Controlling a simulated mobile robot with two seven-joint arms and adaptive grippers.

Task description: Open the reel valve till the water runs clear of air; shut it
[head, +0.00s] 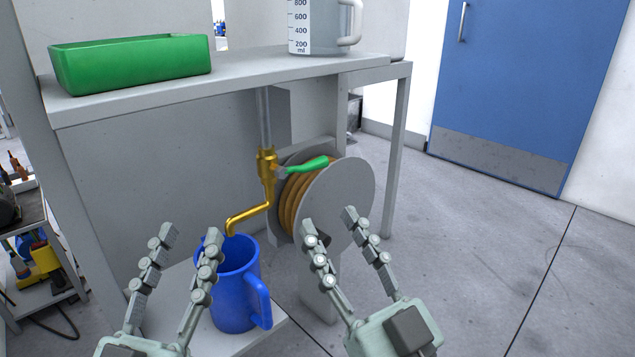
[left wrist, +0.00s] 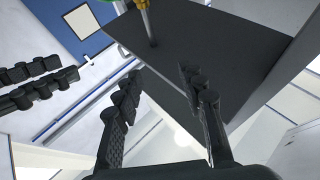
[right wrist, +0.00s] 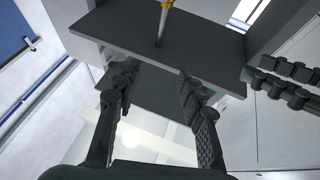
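The brass valve (head: 266,165) hangs on a grey pipe under the shelf, with its green lever (head: 307,165) pointing right and slightly up. Its bent brass spout (head: 247,216) ends over the mouth of a blue jug (head: 236,290) standing on a low shelf. No water shows at the spout. The hose reel (head: 335,205) with a tan hose stands just behind and right of the valve. My left gripper (head: 188,240) is open and empty, partly in front of the jug. My right gripper (head: 327,222) is open and empty, in front of the reel and below the lever.
A green tray (head: 130,62) and a clear measuring jug (head: 318,25) stand on the shelf (head: 240,82) above. A shelf leg (head: 397,150) rises right of the reel. A cart with tools (head: 40,260) is at the left. The floor (head: 480,260) at right is clear, before a blue door (head: 540,80).

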